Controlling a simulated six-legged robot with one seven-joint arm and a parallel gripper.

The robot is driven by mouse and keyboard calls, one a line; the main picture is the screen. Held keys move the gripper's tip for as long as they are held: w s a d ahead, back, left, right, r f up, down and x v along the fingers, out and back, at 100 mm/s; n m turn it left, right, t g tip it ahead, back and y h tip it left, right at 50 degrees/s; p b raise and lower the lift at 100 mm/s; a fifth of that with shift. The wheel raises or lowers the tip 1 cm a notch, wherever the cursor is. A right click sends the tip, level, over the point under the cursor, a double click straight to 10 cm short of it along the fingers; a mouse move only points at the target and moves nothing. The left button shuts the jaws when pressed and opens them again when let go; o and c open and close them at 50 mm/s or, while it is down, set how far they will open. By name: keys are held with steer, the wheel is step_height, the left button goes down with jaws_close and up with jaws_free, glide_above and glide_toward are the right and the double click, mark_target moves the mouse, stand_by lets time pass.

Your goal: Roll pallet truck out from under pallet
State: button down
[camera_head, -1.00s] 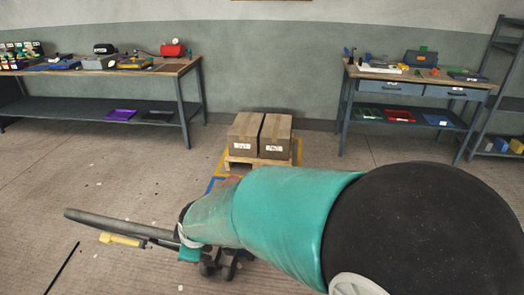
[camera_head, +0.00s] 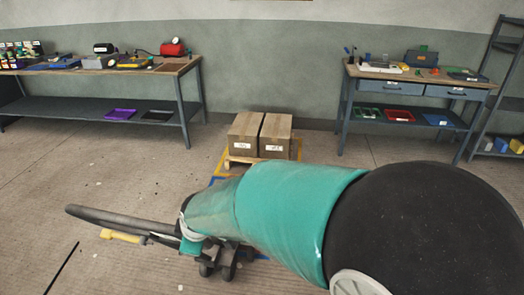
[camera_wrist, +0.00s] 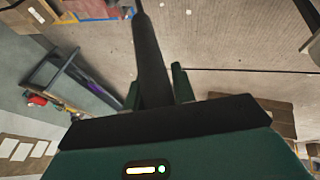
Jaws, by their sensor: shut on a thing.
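The wooden pallet (camera_head: 234,161) stands on the floor ahead, bearing two cardboard boxes (camera_head: 244,134), and is partly covered by my arm. In the wrist view my gripper (camera_wrist: 155,88) has its two green fingers either side of a dark bar of the handle (camera_wrist: 151,50) and is shut on it. The fingertips are hidden in the head view.
Blue and yellow floor tape (camera_head: 215,181) lies around the pallet. A workbench (camera_head: 100,72) stands at the back left, and another with drawers (camera_head: 420,88) at the back right, beside a shelf rack (camera_head: 487,110). The floor at left is open, with small scraps.

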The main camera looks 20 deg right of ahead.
steer(key=w+d+r+g, duration=0.1)
steer(key=w+d+r, duration=0.4)
steer(key=w, duration=0.5)
steer(key=d, duration=0.2)
steer(key=shift+w+d+r+y, duration=0.15)
steer(key=shift+w+d+y, duration=0.15)
steer(key=w+d+r+g, duration=0.1)
steer(key=w+d+r, duration=0.2)
steer(key=w+d, duration=0.6)
steer(key=w, duration=0.4)
steer(key=shift+w+d+r+m+y, duration=0.2)
steer(key=shift+w+r+m+y, duration=0.1)
steer(key=shift+r, duration=0.1)
